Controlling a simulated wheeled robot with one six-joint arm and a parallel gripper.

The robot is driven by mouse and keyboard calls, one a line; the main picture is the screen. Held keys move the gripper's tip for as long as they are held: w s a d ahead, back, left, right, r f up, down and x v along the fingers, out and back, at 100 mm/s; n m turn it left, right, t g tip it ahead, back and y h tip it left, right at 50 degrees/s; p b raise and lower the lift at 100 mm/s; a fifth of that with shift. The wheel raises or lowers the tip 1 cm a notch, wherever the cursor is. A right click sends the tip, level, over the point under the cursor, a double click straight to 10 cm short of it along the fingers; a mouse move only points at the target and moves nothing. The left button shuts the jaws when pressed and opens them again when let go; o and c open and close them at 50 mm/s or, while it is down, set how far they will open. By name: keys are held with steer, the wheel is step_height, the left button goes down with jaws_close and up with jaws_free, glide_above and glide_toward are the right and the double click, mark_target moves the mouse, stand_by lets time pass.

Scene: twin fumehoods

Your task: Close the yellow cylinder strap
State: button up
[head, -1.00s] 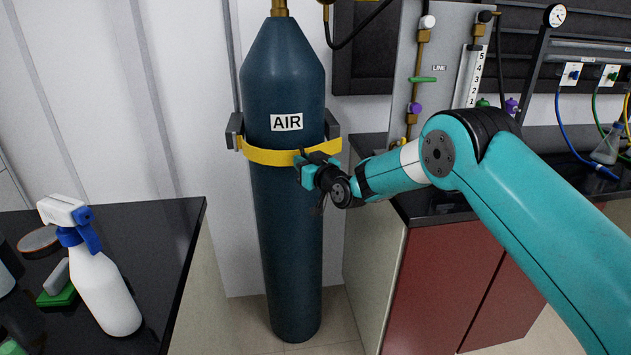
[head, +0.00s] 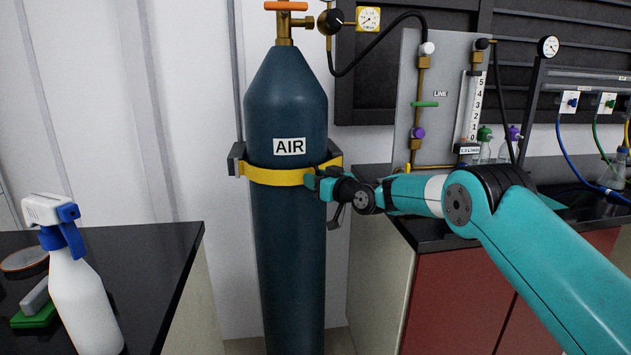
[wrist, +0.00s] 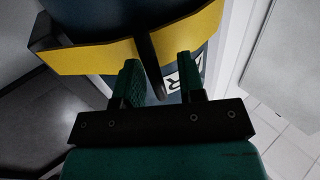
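The yellow cylinder strap (head: 275,177) runs across the front of the dark blue AIR cylinder (head: 289,115). It reaches from the left dark bracket (head: 237,158) toward the right dark bracket (head: 335,151). My gripper (head: 313,183) is at the strap's right part, by the cylinder's right edge, and hides some of it. In the wrist view the strap (wrist: 90,55) crosses just beyond my fingers (wrist: 158,65). The fingers are apart, with a thin dark rod (wrist: 152,70) between them and gaps showing beside it. Whether the strap's right end meets its bracket is hidden.
A black counter with a spray bottle (head: 78,290) stands at the left. At the right, another counter (head: 435,232) carries a gas panel (head: 404,115). A regulator gauge (head: 369,18) and black hose are above. The cylinder stands in the gap between the counters.

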steer(key=shift+d, duration=0.1)
steer(key=b+v, duration=0.3)
steer(key=v, duration=1.4)
steer(key=shift+b, duration=0.3)
steer(key=shift+s, duration=0.2)
